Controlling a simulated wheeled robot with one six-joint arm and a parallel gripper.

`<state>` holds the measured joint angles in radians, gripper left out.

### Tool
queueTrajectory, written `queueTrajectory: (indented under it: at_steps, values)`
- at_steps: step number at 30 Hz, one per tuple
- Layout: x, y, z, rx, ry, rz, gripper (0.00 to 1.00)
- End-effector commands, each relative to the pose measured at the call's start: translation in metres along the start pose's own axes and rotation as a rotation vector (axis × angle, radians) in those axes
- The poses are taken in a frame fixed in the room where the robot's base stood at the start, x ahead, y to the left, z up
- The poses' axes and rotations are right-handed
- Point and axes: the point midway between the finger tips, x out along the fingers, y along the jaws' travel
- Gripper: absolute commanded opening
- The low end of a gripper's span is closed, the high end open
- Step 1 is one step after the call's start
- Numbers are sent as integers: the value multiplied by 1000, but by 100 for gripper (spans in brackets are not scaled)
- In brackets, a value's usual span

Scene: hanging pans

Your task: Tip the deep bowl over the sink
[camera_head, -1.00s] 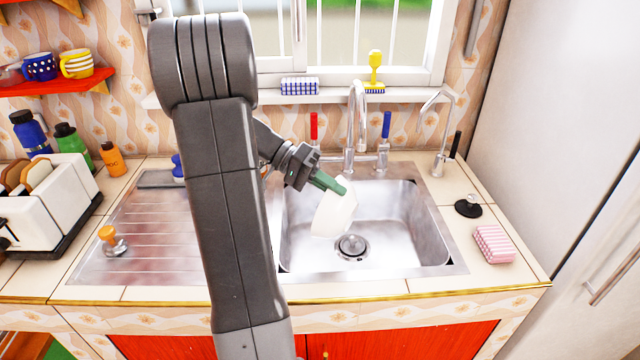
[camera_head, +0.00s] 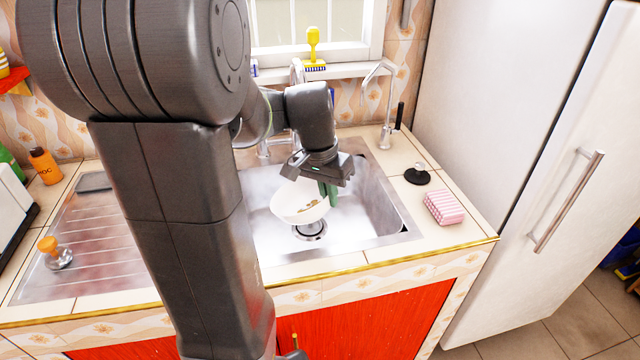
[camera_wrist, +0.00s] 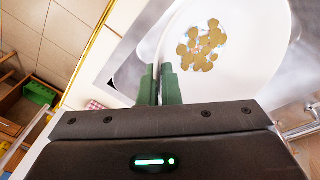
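The white deep bowl (camera_head: 290,208) hangs above the sink basin (camera_head: 375,228), over the drain. Its opening faces up, and it looks only slightly tilted. Brown pieces (camera_wrist: 203,45) lie in a clump inside it and also show in the head view. My gripper (camera_head: 329,194) has green fingertips pinched on the bowl's right rim. In the wrist view the fingertips (camera_wrist: 160,88) stand close together at the rim, one on each side. My gripper body hides part of the bowl's far side.
A black plug (camera_head: 417,174) and a pink sponge (camera_head: 443,207) lie on the right counter. A white fridge (camera_head: 510,130) stands further right. The drainboard (camera_head: 95,245) is left.

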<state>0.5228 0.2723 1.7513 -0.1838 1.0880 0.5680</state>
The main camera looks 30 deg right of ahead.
Motion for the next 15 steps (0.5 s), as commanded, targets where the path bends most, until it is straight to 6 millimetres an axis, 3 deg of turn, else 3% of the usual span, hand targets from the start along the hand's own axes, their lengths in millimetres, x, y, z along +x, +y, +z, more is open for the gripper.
queueTrajectory:
  at_steps: [15]
  values:
    - [49,4,2,31,-92,-349,0]
